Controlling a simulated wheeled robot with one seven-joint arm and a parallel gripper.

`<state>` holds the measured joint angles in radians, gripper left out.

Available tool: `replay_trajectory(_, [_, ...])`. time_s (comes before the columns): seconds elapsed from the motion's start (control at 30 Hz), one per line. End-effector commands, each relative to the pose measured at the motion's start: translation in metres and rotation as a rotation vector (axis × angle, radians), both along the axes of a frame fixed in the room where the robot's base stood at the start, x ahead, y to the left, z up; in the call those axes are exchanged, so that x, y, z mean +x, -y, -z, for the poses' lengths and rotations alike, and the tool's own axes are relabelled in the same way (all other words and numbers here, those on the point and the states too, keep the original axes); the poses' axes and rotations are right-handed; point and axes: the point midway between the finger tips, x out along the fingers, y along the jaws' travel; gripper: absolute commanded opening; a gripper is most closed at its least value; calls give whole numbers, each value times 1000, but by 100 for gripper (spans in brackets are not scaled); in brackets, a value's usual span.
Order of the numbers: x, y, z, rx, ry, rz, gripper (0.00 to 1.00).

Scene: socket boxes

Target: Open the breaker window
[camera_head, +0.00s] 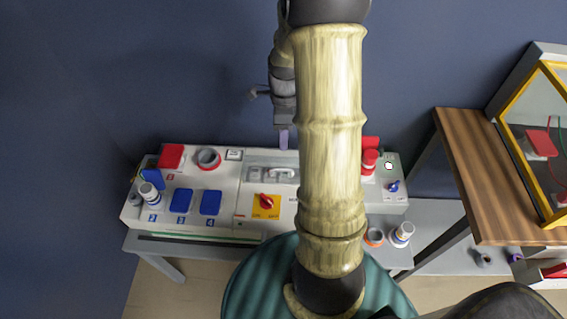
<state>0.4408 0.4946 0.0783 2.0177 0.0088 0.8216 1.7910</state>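The socket box (225,225) is a long pale unit on a bench. The breaker window (272,174) looks like a small grey panel near the top middle of the box, above the red rotary switch (266,202) on its yellow plate. It looks closed, but it is small and its right side is close behind my arm. My gripper (284,142) points down at the box's back edge, above the window in the picture. I cannot tell whether it touches the box. Its fingers are too small to show whether they are apart. I see nothing held in it.
Blue covers (181,200), a red cover (171,157) and a grey-red socket (208,158) are on the box's left. A red plug (369,162) and a blue switch (393,187) are right of my arm. A wooden table (480,190) with a yellow-framed case (512,150) stands at right.

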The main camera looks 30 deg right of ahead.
Motion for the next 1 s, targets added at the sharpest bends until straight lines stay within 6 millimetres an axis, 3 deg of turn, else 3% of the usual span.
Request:
replay_trajectory(0.5, [-15, -10, 87, 2, -2, -1, 33])
replay_trajectory(0.93, [-16, -11, 98, 1, 1, -1, 33])
replay_trajectory(1.0, [-16, -11, 98, 1, 1, -1, 19])
